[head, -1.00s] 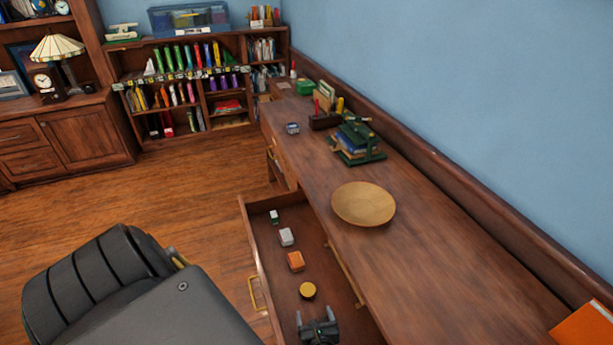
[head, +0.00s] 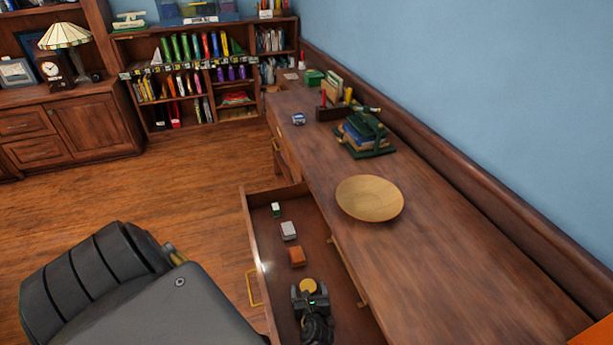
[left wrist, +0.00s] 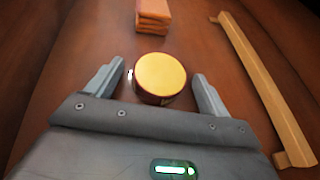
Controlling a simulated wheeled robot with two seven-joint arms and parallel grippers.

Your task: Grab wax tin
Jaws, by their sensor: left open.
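The wax tin (head: 308,286) is a small round tin with a gold-yellow lid, standing in the open drawer (head: 322,262). It also shows in the left wrist view (left wrist: 161,76), with a dark side below the lid. My left gripper (head: 308,291) is open, low in the drawer at the tin. In the left wrist view its fingers (left wrist: 158,80) stand on either side of the tin, with a gap on each side. The tin's near edge lies close to the palm; I cannot tell if they touch. My right gripper is not in view.
An orange block (head: 297,257) lies just beyond the tin, also in the left wrist view (left wrist: 153,15). A grey box (head: 289,231) and a small green-and-white item (head: 276,210) lie farther along. A tan bar (left wrist: 265,90) runs along the right. The desk edge overhangs the drawer's right side.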

